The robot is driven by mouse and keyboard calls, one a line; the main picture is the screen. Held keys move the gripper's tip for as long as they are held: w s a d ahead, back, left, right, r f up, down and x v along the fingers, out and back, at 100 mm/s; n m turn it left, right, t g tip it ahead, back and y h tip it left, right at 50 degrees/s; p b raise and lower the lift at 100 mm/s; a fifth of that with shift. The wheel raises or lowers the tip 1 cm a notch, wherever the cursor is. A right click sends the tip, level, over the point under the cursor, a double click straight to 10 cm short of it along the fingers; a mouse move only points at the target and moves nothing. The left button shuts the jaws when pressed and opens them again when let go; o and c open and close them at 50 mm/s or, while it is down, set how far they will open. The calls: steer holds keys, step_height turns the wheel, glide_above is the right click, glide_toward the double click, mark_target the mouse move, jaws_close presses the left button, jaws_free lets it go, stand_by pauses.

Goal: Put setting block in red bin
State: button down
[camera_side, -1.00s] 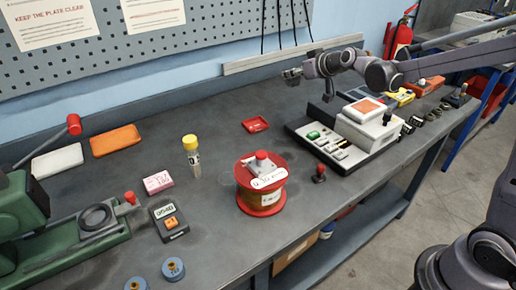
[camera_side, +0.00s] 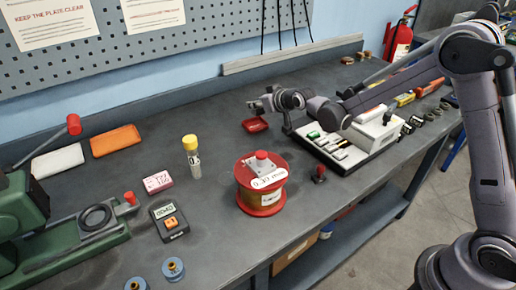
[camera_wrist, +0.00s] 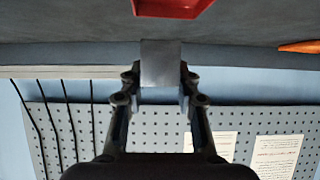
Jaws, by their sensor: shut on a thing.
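The setting block (camera_wrist: 161,64) is a plain grey block between my two fingertips in the wrist view. My gripper (camera_wrist: 160,80) is shut on it. The red bin (camera_wrist: 170,8) is a shallow red tray, partly cut off at the top edge of the wrist view, beyond the block. In the side view the red bin (camera_side: 254,126) lies on the bench. My gripper (camera_side: 256,104) shows just above and behind it there. The block is too small to make out clearly in the side view.
A red-flanged spool (camera_side: 262,195) stands nearer the front. An orange tray (camera_side: 116,140) and a yellow-capped vial (camera_side: 191,155) are to the left.

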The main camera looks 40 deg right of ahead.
mark_target(258, 115)
steer(key=shift+w+a+f, duration=0.25)
steer(key=shift+a+f, duration=0.15)
steer(key=shift+a, duration=0.05)
steer(key=shift+f, duration=1.9)
steer(key=shift+f, duration=0.15)
steer(key=c, duration=1)
jaws_free()
